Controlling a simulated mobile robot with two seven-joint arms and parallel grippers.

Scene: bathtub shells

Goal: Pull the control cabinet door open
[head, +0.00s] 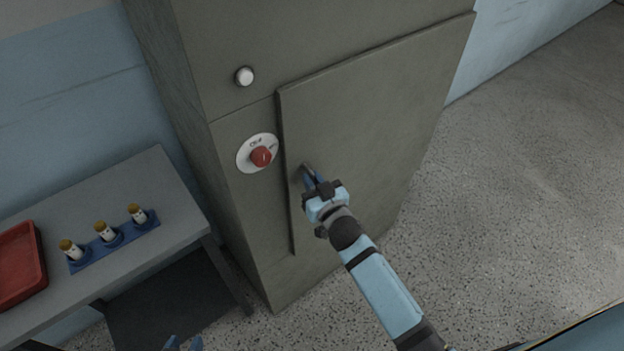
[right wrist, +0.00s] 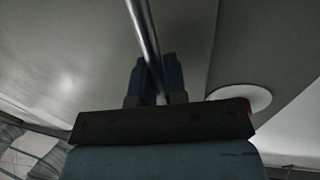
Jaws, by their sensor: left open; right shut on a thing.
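The grey-green control cabinet (head: 225,40) stands against the wall in the head view. Its door (head: 375,105) is a large panel, and its left edge looks slightly proud of the cabinet front. The metal door handle (head: 305,169) is a bar near that edge, mostly hidden by my right gripper (head: 309,178). In the right wrist view the handle (right wrist: 142,30) runs down between the two blue fingers of my right gripper (right wrist: 157,82), which is shut on it. My left gripper (head: 183,344) shows only its blue fingertips at the bottom edge, open and away from the cabinet.
A red knob (head: 261,157) on a white disc and a white button (head: 244,76) sit left of the door. A grey table (head: 150,185) at left bears a red tray (head: 38,240) and a blue rack (head: 92,258) of vials. The floor (head: 500,180) at right is clear.

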